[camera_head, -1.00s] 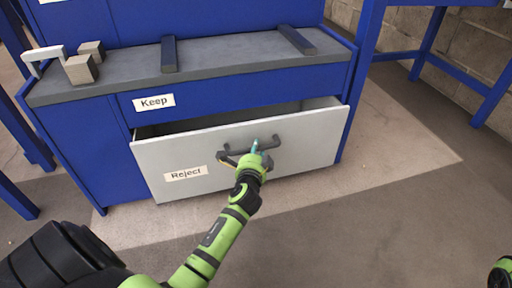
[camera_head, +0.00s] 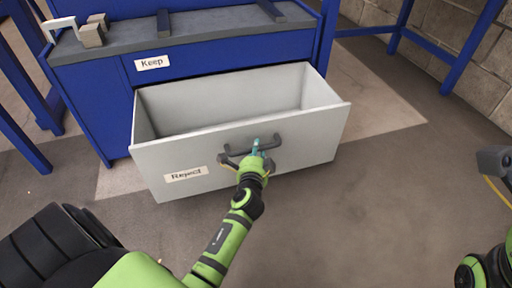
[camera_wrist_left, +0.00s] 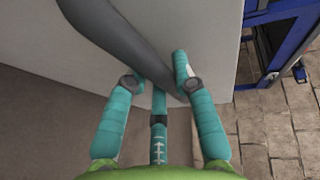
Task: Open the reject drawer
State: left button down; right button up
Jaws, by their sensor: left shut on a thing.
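The reject drawer (camera_head: 320,138) is pulled well out of the blue bench, and its inside looks empty. Its pale grey front carries a "Reject" label (camera_head: 186,174) and a dark handle (camera_head: 236,149). My left gripper (camera_head: 257,150) is at the handle and shut on it. In the left wrist view the teal fingers of my left gripper (camera_wrist_left: 158,88) are around the dark handle (camera_wrist_left: 125,40), with the pale drawer front (camera_wrist_left: 205,30) behind. Part of my right arm shows at the right edge; whether its jaws are open or shut cannot be seen.
Above the drawer is a blue panel with a "Keep" label (camera_head: 152,63). The grey bench top (camera_head: 205,36) holds small blocks (camera_head: 92,36), a pale handle-shaped piece (camera_head: 57,27) and dark bars. The floor (camera_head: 350,220) right of the drawer is clear.

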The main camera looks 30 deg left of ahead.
pick_arm(q)
jog(key=shift+d, duration=0.1)
jog(key=c, duration=1)
grip_release()
jog(key=v, duration=0.7)
jog(key=shift+s, duration=0.3)
jog(key=shift+d, duration=0.1)
